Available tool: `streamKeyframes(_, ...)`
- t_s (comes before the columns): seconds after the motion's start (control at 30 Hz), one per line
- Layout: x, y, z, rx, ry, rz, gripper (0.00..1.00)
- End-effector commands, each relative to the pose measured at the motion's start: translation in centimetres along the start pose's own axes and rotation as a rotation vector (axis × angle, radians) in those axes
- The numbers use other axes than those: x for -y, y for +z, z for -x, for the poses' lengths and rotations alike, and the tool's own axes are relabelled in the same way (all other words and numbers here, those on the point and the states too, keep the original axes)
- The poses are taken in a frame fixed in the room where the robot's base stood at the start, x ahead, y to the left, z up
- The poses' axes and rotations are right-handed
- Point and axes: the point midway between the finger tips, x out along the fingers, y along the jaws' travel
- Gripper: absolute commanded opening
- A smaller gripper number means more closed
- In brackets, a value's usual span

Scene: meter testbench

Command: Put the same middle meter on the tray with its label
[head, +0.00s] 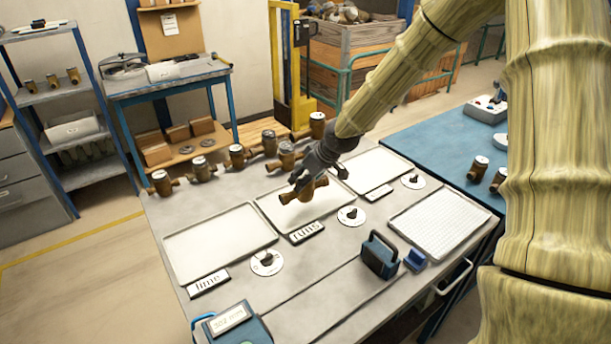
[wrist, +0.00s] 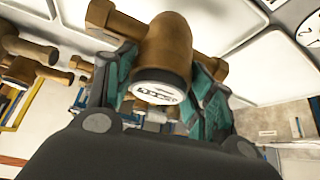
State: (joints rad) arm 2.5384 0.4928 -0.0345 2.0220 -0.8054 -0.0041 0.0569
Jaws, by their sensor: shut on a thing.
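My gripper (head: 318,165) is shut on a brass meter (head: 304,191) with pipe stubs, above the middle tray (head: 288,219). Whether the meter touches the tray is unclear. In the wrist view the meter (wrist: 165,50) sits between the green finger pads, its white dial facing the camera. The middle tray's label (head: 307,232) stands in front of it and seems to read "runs". The left tray (head: 215,246) is empty, with a label (head: 208,282) whose first letter is unclear. The right tray (head: 372,170) is empty, with a label (head: 379,192) too small to read.
Several brass meters (head: 236,156) stand along the bench's back edge. White discs with dark knobs (head: 267,262) lie near the labels. A dark blue box with a handle (head: 380,255), a small blue block (head: 415,260) and a gridded tray (head: 440,222) occupy the front right.

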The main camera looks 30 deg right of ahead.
Motion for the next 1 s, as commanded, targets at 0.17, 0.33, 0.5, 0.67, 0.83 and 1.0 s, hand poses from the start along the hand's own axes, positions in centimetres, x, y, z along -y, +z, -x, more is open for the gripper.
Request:
streamKeyframes(0.17, -2.0, -1.6, -1.0, -0.002, 0.0, -0.002, 0.05)
streamKeyframes(0.33, -2.9, -2.1, -1.6, -0.002, 0.001, 0.0, 0.05)
streamKeyframes(0.5, -3.0, -2.1, -1.9, -0.002, 0.001, 0.001, 0.05)
streamKeyframes(0.67, -3.0, -1.4, -2.8, 0.001, 0.001, 0.0, 0.05)
streamKeyframes(0.83, -3.0, -0.6, -4.0, 0.0, 0.0, 0.002, 0.05)
streamKeyframes(1.0, -3.0, -0.3, -4.7, -0.002, 0.0, 0.001, 0.05)
